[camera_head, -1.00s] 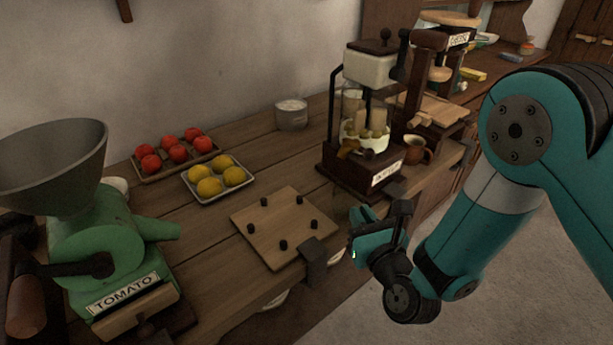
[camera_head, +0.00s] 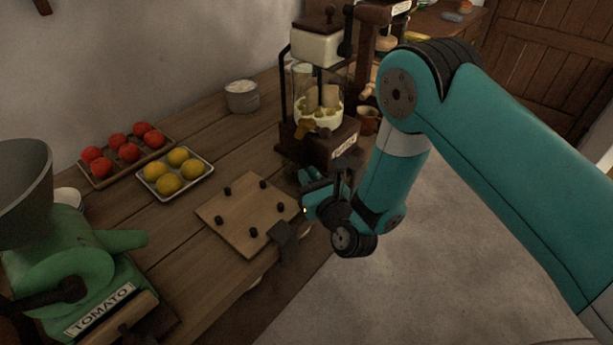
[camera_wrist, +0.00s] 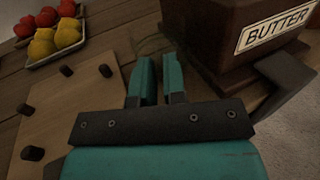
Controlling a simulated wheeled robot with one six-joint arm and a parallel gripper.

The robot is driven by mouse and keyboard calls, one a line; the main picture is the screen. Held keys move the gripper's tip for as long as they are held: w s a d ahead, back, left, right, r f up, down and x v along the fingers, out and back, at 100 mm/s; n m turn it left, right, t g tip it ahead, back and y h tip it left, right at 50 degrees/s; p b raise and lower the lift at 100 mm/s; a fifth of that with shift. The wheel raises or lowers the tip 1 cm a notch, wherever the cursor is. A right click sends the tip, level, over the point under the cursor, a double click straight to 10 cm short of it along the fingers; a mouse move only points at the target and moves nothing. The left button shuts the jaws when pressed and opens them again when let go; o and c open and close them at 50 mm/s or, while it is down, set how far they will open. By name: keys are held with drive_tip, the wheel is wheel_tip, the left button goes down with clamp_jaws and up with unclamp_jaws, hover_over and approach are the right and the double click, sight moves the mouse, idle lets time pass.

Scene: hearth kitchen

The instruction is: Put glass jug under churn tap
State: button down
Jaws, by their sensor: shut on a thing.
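The butter churn (camera_head: 310,150) stands on the counter, with a glass body and a brass tap (camera_head: 305,128) on its front. Its dark wooden base with the BUTTER label also shows in the wrist view (camera_wrist: 215,45). My gripper (camera_head: 308,187) is in front of the churn, low by the counter edge. In the wrist view its two fingers (camera_wrist: 160,75) are close together, shut on the glass jug (camera_wrist: 150,44). The jug is nearly invisible; only a faint curved rim shows beyond the fingertips, left of the churn base. Its lower part cannot be made out.
A wooden board with dark pegs (camera_head: 240,208) lies left of my gripper. Behind it are a tray of lemons (camera_head: 148,184), a tray of tomatoes (camera_head: 100,183) and a grey pot (camera_head: 241,98). A green tomato mill (camera_head: 75,255) stands at left; a brown jug (camera_head: 368,122) is right of the churn.

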drive_tip(key=shift+a+f+b, duration=0.1)
drive_tip(key=shift+f+b, duration=0.1)
drive_tip(key=shift+b, duration=0.15)
drive_tip(key=c, duration=1.2)
unclamp_jaws()
drive_tip(key=shift+r, duration=0.1)
